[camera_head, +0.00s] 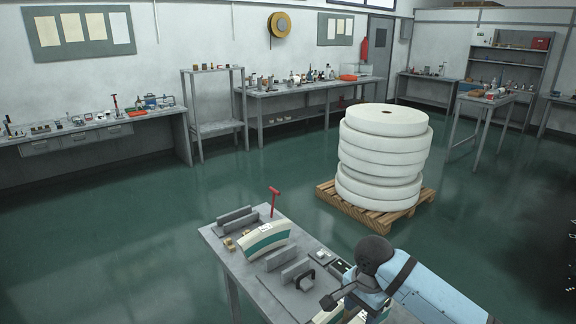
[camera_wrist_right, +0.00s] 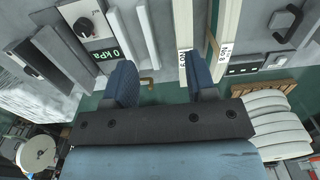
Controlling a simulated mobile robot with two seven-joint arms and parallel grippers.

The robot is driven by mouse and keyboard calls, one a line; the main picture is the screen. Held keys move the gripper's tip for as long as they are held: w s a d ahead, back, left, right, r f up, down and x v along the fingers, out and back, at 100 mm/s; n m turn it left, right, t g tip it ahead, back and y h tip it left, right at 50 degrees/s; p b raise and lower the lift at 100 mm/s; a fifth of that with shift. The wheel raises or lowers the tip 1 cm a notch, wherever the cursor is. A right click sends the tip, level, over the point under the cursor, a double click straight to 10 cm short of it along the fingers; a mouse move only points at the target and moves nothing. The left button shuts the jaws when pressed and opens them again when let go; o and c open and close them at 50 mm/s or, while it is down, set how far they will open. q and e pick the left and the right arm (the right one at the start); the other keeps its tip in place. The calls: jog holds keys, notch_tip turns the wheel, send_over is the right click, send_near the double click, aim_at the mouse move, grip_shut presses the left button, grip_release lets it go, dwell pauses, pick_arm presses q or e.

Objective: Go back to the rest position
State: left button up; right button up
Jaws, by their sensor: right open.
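My right arm (camera_head: 425,290) comes in from the lower right of the head view, over the near end of the grey workbench (camera_head: 228,262). In the wrist view my right gripper (camera_wrist_right: 161,82) has its two blue-padded fingers wide apart with nothing held between them. Two long pale strips with number labels (camera_wrist_right: 229,40) show beyond the fingers, near the right one. A gauge box reading 0 kPa (camera_wrist_right: 97,28) shows to the left. My left gripper is in neither view.
The bench carries a curved white and green piece (camera_head: 265,240), grey bars (camera_head: 292,271) and a red-handled tool (camera_head: 273,193). A stack of white rolls (camera_head: 382,158) stands on a wooden pallet (camera_head: 408,216) behind. Green floor (camera_head: 110,240) is clear to the left.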

jog(key=s+a+f+n+t+y, duration=0.5)
jog(key=s+f, duration=0.4)
jog(key=f, duration=0.4)
jog(key=s+d+f+n+t+h+p, duration=0.1)
jog(key=s+d+f+n+t, duration=0.1)
jog(key=s, duration=0.6)
jog(key=s+d+f+n+t+h, duration=0.1)
jog(key=s+d+f+n+t, duration=0.1)
jog(key=s+d+n, duration=0.4)
jog(key=shift+s+d+t+p, duration=0.15)
jog(key=shift+s+t+p, duration=0.2)
jog(key=shift+s+t, duration=0.55)
